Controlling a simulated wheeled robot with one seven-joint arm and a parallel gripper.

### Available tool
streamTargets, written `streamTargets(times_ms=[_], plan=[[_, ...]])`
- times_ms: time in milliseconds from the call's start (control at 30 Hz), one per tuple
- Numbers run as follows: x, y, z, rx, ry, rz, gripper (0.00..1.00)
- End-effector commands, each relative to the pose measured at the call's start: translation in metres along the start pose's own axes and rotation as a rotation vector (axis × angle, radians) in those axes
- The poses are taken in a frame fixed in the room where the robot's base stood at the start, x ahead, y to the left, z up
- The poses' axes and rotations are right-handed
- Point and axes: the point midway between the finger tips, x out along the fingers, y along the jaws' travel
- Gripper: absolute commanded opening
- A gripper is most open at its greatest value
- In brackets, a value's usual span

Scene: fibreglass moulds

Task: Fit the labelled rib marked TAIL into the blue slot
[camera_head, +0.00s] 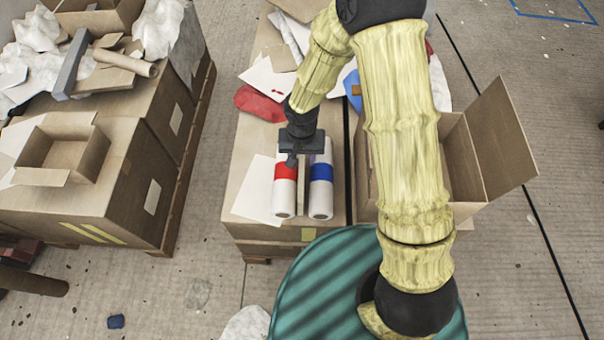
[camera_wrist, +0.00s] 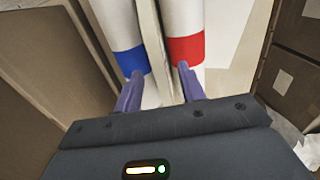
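Two white rolls lie side by side on a cardboard box top. One has a red band (camera_head: 286,172), the other a blue band (camera_head: 321,173). In the wrist view the blue band (camera_wrist: 131,61) is left and the red band (camera_wrist: 186,49) right. I cannot tell whether that strip is a rib. No TAIL label or blue slot is legible.
The box (camera_head: 238,218) under the rolls also holds paper sheets and a red cloth-like piece (camera_head: 259,103). An open carton (camera_head: 501,150) stands at right. At left, boxes on a pallet carry a small open box (camera_head: 62,153) and scraps. Floor shows between the stacks.

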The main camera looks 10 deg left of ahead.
Motion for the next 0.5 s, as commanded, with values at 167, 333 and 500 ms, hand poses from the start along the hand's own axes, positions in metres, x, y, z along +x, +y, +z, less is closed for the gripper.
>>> streamTargets(times_ms=[167, 333, 500], plan=[[-0.001, 0.0, 0.0, 0.001, 0.0, 0.0, 0.4], [0.012, 0.001, 0.0, 0.002, -0.003, 0.002, 0.4], [0.038, 0.001, 0.0, 0.0, -0.003, 0.002, 0.4]])
